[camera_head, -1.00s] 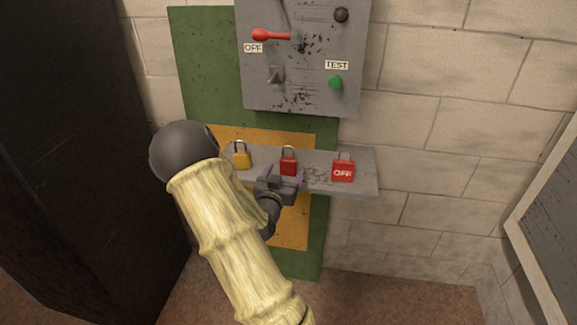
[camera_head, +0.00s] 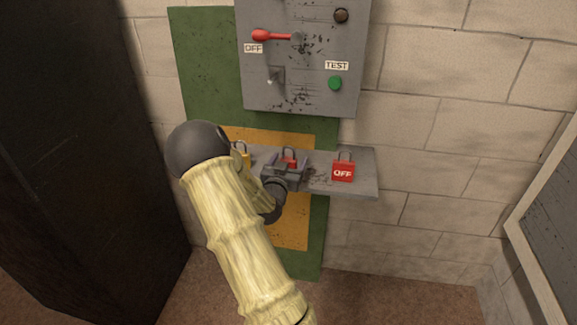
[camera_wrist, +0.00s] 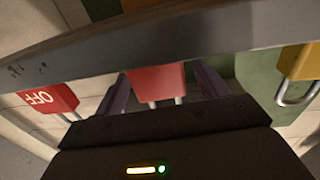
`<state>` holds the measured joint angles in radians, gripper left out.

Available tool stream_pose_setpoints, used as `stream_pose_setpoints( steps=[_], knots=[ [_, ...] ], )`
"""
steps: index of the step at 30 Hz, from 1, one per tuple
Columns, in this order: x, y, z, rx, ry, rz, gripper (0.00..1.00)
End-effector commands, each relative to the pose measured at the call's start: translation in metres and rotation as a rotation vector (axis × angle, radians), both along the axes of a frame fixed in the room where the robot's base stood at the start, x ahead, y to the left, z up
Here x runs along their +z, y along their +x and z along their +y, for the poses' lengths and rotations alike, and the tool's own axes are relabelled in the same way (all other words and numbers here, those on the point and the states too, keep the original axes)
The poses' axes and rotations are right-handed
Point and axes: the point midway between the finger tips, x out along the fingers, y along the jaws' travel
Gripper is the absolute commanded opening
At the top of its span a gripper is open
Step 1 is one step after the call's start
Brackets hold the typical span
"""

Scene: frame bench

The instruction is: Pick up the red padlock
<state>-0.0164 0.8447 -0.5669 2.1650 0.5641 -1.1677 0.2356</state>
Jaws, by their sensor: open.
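The plain red padlock (camera_head: 289,156) stands on the grey shelf (camera_head: 360,185), between a yellow padlock and a red tag-like padlock marked OFF. In the wrist view, which is upside down, the red padlock (camera_wrist: 157,82) shows between my two open fingers (camera_wrist: 162,92). There is a gap on each side of it. I cannot tell how deep it sits between them. The shelf edge (camera_wrist: 150,40) crosses that view.
The OFF padlock (camera_head: 343,172) stands to the right and the yellow padlock (camera_head: 242,150) to the left, partly behind my arm. A grey switch panel (camera_head: 310,90) hangs above the shelf. A dark cabinet (camera_head: 80,150) stands at the left.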

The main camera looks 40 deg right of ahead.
Motion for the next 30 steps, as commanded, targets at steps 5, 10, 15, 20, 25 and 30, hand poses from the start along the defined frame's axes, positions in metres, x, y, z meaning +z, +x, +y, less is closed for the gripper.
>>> stream_pose_setpoints(
  steps=[5,10,15,20,25,30],
  knots=[
    [0.000,0.000,0.000,0.000,0.000,0.000,0.73],
    [0.000,0.000,0.000,0.000,0.001,-0.001,0.69],
    [0.000,0.000,0.000,0.000,0.001,-0.001,0.35],
    [0.001,0.000,0.000,0.000,-0.001,-0.002,0.19],
    [0.002,0.000,0.000,-0.001,-0.001,-0.002,0.19],
    [0.017,0.000,0.000,-0.001,0.000,-0.005,0.19]
  ],
)
